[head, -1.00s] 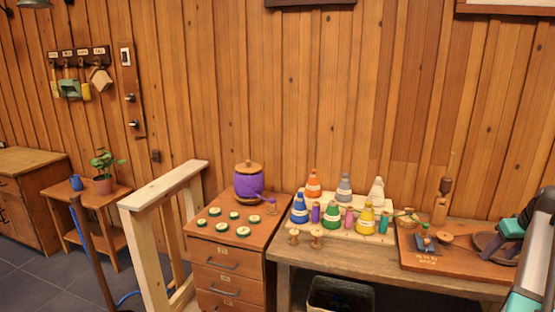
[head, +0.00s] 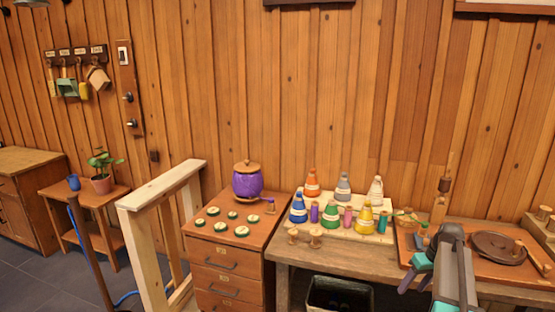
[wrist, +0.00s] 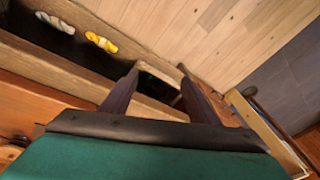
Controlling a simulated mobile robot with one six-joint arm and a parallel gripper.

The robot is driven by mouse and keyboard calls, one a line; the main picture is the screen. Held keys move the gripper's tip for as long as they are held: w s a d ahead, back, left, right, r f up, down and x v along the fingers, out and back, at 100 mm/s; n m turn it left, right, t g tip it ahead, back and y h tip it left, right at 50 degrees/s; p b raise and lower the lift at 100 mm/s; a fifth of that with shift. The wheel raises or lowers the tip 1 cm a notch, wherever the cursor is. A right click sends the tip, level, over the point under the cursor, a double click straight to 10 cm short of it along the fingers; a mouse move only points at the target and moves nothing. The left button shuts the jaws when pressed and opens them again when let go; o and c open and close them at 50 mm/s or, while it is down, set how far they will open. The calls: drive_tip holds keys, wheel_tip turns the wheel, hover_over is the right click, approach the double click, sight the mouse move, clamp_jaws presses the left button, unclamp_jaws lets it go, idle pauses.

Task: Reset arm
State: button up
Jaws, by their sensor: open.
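My gripper (head: 414,283) is at the lower right of the head view, in front of the bench's front edge, with its dark fingers pointing down and left. In the wrist view my gripper (wrist: 160,80) has its two fingers spread well apart, with nothing held between them. The teal body of the gripper fills the bottom of that view. My grey arm comes up from the lower right of the head view and hides part of the work board.
The bench (head: 340,262) holds cone-shaped thread spools on a pale board (head: 372,229). A brown work board (head: 480,285) with a dark round plate (head: 497,247) lies at right. A drawer cabinet (head: 222,270) stands left. The wrist view shows a yellow skein (wrist: 101,42) in a dark recess.

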drive_tip(key=s+a+f+n+g, duration=0.15)
drive_tip(key=s+a+f, duration=0.35)
drive_tip(key=a+f, duration=0.75)
drive_tip(key=s+a+f+n+g, duration=0.1)
drive_tip(key=s+a+f+g, duration=0.35)
drive_tip(key=a+f, duration=0.8)
drive_tip(key=s+a+f+m, duration=0.1)
drive_tip(key=s+a+f, duration=0.2)
drive_tip(key=s, duration=0.6)
drive_tip(key=s+a+f+m+g+h, duration=0.1)
drive_tip(key=s+a+f, duration=0.2)
drive_tip(key=s, duration=0.7)
drive_tip(key=s+a+f+m+h, duration=0.1)
drive_tip(key=s+a+f, duration=0.3)
drive_tip(key=s, duration=0.5)
drive_tip(key=shift+s+f+m+g, duration=0.3)
drive_tip(key=shift+f+m+g, duration=0.1)
drive_tip(key=shift+f, duration=0.85)
